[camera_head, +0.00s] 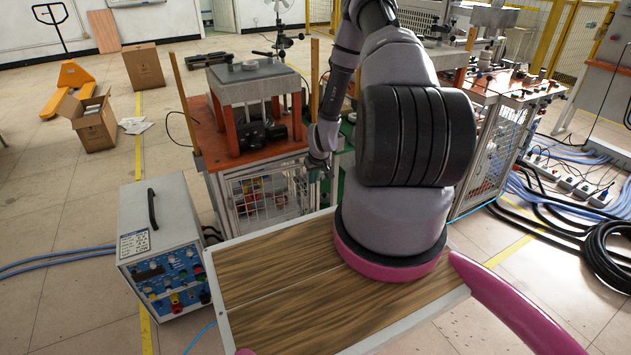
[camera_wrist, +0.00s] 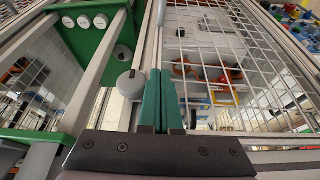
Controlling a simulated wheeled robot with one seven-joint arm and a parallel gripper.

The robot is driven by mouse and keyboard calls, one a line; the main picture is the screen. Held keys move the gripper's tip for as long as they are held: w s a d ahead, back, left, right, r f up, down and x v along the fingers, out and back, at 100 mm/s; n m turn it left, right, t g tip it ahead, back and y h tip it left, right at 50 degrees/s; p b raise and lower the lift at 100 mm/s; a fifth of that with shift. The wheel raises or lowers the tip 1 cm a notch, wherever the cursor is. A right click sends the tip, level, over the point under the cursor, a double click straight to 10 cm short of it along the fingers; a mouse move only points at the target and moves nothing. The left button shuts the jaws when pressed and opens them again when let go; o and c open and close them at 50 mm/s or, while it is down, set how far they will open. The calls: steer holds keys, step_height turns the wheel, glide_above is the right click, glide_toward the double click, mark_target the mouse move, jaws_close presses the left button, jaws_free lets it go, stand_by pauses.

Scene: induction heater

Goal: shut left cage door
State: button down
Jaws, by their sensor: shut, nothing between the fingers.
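The left cage is the metal frame under the orange-topped bench, with a white wire-mesh door (camera_head: 265,197) on its front. Whether the door is fully closed or slightly ajar I cannot tell. In the wrist view a mesh panel (camera_wrist: 243,58) fills the right side, beside an upright metal frame bar. My gripper (camera_head: 317,172) is at the upper right of the mesh in the head view, partly hidden by dark parts. In the wrist view its green fingertips (camera_wrist: 162,74) are together and empty, close to the frame bar. Whether they touch it is unclear. A grey round knob (camera_wrist: 130,83) is just left of them.
A blue-and-white power unit (camera_head: 165,250) stands on the floor left of the cage. A green panel (camera_wrist: 92,40) is left of the fingers. Another caged bench (camera_head: 497,150) stands right of my arm. Black cables (camera_head: 600,250) lie on the floor at the right.

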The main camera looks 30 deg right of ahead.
steer(key=shift+n+y, duration=0.4)
steer(key=shift+n, duration=0.5)
steer(key=w, duration=0.4)
steer(key=shift+w+d, duration=0.2)
steer(key=shift+w+r, duration=0.1)
